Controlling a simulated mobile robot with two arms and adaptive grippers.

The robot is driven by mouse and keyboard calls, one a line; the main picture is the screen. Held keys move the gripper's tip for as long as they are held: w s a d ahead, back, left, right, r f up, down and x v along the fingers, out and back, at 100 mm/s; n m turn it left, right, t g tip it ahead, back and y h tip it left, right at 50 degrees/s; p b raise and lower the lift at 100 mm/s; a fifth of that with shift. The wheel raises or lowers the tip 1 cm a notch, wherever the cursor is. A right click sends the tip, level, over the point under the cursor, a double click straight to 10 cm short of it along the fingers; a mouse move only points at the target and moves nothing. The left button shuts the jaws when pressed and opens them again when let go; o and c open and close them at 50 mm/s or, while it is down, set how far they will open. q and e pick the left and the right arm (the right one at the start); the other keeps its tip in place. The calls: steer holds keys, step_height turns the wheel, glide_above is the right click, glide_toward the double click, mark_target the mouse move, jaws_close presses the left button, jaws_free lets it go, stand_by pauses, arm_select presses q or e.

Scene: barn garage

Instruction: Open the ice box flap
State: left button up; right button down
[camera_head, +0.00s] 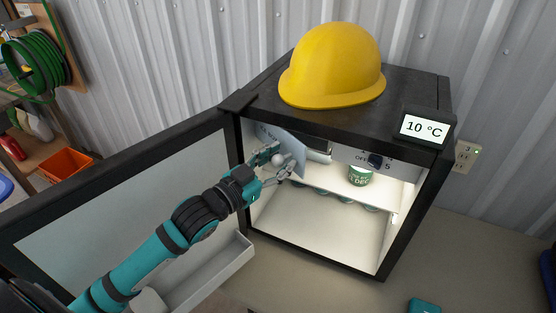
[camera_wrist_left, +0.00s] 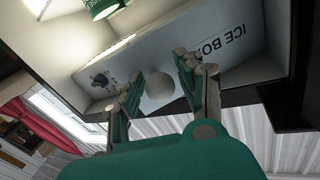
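The ice box flap (camera_head: 293,150) is a pale panel with a round white knob (camera_head: 277,160), at the upper left inside the small black fridge. It stands at an angle, swung partly out, with part of the compartment showing beside it. My left gripper (camera_head: 275,163) is at the flap with its fingers on either side of the knob. In the left wrist view the flap (camera_wrist_left: 225,50) shows "ICE BOX" lettering, and the knob (camera_wrist_left: 159,88) lies between the fingertips with small gaps showing. The left gripper looks open around it. My right gripper is not in view.
The fridge door (camera_head: 120,195) stands wide open to the left, with a door bin (camera_head: 215,272) low beside my left arm. A green can (camera_head: 360,175) stands on the shelf right of the flap. A yellow hard hat (camera_head: 333,68) sits on the fridge top.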

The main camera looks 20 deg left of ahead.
arm_select(q)
steer(key=v, duration=1.2)
